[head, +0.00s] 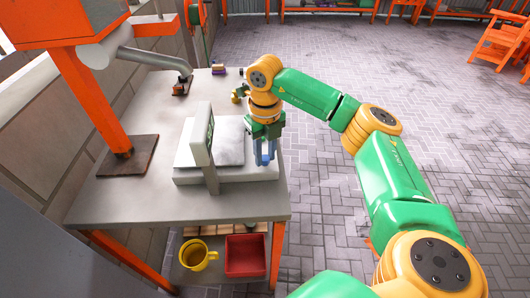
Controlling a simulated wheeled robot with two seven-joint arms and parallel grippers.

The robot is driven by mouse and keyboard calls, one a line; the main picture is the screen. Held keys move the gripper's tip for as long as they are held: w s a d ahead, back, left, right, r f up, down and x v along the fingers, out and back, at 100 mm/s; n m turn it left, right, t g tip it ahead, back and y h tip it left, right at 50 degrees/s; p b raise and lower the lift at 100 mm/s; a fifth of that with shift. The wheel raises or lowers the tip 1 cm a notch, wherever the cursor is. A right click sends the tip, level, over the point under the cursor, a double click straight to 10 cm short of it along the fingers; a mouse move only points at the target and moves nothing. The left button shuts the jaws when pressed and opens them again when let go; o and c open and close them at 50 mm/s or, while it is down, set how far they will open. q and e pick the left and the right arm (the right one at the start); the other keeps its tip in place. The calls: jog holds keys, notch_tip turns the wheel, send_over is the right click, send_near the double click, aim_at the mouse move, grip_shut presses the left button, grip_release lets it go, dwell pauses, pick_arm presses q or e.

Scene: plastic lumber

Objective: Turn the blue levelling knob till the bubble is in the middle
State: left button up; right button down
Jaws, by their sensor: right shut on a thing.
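A pale grey bench scale (226,173) with a flat weighing plate and an upright display post (202,140) stands on the grey table. My right gripper (265,160) points down at the scale's right edge. The bubble is too small or hidden to see. My left gripper is out of view.
An orange post on a brown base plate (127,156) stands on the table's left part. A grey pipe-like arm (150,58) reaches over the back. A yellow mug (197,254) and a red bin (246,255) sit below. The paved floor right of the table is clear.

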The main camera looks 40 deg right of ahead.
jog(key=shift+n, duration=0.3)
jog(key=n+p, duration=0.1)
jog(key=n, duration=0.3)
jog(key=shift+r+n, duration=0.1)
jog(key=shift+n, duration=0.3)
jog(key=n, duration=0.6)
jog(key=shift+p, duration=0.3)
jog(key=n, duration=0.6)
jog(key=shift+n, duration=0.3)
jog(key=n, duration=0.6)
jog(key=shift+f+n, duration=0.2)
jog(key=shift+n, duration=0.3)
jog(key=c, duration=0.6)
grip_release()
jog(key=shift+r, duration=0.1)
